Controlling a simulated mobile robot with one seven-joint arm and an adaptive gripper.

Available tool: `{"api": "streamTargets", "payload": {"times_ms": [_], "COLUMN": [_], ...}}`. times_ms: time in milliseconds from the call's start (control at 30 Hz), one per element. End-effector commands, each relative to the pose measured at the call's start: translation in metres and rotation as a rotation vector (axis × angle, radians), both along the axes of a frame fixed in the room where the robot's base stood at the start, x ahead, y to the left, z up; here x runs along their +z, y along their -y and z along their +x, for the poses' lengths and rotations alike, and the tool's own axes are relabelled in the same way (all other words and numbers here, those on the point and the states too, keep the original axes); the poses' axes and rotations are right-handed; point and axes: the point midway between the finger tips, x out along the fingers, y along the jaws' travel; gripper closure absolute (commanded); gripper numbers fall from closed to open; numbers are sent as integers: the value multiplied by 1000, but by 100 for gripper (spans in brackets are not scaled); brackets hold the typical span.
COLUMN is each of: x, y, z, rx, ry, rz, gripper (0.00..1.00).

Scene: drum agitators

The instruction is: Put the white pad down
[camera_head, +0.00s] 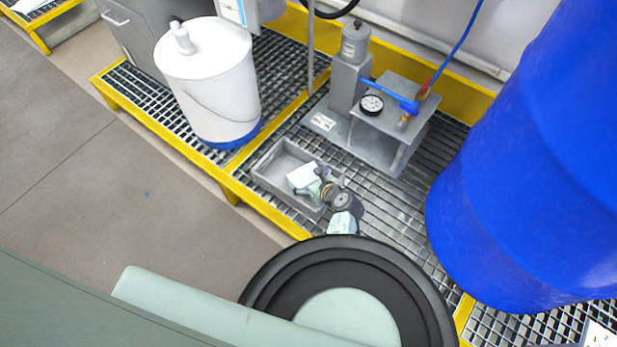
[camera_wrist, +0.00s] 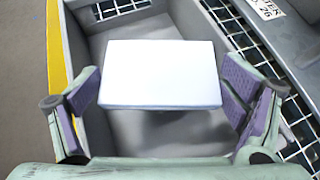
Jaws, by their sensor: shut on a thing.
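The white pad (camera_head: 302,175) is a flat rectangular block. It lies between the two fingers of my gripper (camera_head: 313,183), over the grey tray (camera_head: 262,175). In the wrist view the white pad (camera_wrist: 160,72) spans the gap between the purple finger pads of my gripper (camera_wrist: 163,88), which is shut on its two sides. The pad looks level, and the tray (camera_wrist: 150,27) shows around and below it with a soft shadow under its near edge. I cannot tell whether its underside touches the tray floor.
The tray stands on a metal grating (camera_head: 385,215) with a yellow edge (camera_head: 268,208). A white drum (camera_head: 212,85) stands at the left. A grey pump stand with a gauge (camera_head: 371,104) is behind the tray. A large blue drum (camera_head: 535,170) fills the right.

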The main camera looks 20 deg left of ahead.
Motion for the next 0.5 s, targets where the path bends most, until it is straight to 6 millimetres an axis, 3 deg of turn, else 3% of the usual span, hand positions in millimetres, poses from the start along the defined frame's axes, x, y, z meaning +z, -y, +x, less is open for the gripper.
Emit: {"api": "streamTargets", "payload": {"times_ms": [367, 400, 500], "x": [-11, -11, -12], "y": [0, -1, -1], "z": [-1, -1, -1], "rx": [1, 1, 1], "ry": [-1, -2, -4], "rz": [1, 1, 1], "gripper": [36, 7, 0]}}
